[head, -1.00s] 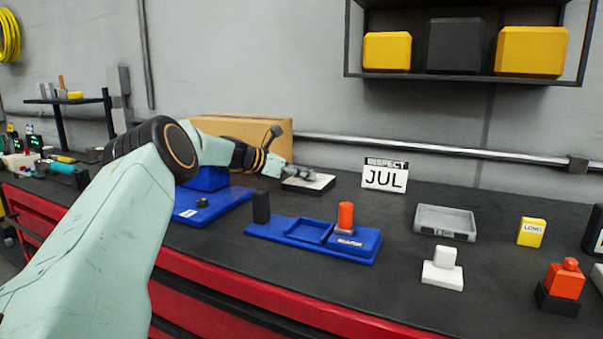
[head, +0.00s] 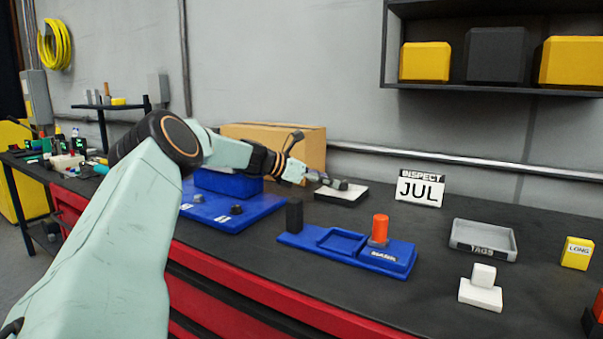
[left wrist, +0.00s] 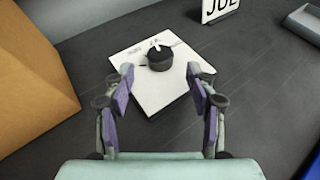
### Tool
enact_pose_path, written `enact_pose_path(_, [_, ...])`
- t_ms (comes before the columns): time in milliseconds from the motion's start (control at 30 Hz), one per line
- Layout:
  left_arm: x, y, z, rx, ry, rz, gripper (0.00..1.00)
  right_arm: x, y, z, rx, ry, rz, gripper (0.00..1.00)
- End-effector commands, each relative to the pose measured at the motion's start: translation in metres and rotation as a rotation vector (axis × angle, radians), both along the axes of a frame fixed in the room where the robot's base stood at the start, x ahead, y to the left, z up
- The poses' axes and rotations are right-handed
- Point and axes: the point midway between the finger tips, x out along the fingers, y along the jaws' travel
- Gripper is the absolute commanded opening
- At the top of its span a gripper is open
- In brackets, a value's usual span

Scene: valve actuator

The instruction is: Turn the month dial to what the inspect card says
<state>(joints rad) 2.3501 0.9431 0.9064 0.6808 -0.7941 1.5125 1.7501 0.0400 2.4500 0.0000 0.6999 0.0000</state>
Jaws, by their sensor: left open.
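The month dial is a dark round knob (left wrist: 160,58) on a white plate (left wrist: 155,92), with a small light mark on its top. Tiny print on the plate near the knob is too small to read. In the head view the white plate (head: 356,193) lies on the bench in front of a cardboard box. The inspect card (head: 420,189) stands to its right and reads "INSPECT JUL". My left gripper (left wrist: 160,80) is open, its fingers spread over the plate on the near side of the knob, apart from it. In the head view the left gripper (head: 333,188) partly hides the plate. My right gripper is not in view.
The cardboard box (head: 290,140) stands close behind and left of the plate. A blue base (head: 245,215) and a blue tray (head: 340,252) with an orange peg (head: 380,229) lie in front. A grey tags tray (head: 483,240) is to the right. Dark bench surface around the plate is clear.

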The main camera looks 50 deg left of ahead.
Motion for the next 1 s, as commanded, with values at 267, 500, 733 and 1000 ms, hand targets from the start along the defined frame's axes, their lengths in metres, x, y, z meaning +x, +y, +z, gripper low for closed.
enact_pose_path(267, [-0.028,0.008,0.013,-0.005,-0.005,-0.002,0.57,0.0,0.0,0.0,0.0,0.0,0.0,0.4])
enact_pose_path(500, [-0.05,0.014,0.023,-0.004,-0.007,-0.001,0.57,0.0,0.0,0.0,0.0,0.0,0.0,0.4])
enact_pose_path(733, [-0.065,0.019,0.029,-0.003,-0.004,-0.003,0.57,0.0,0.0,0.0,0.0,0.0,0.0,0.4])
enact_pose_path(1000, [-0.072,0.021,0.031,0.0,-0.002,-0.002,0.57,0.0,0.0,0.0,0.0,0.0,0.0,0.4])
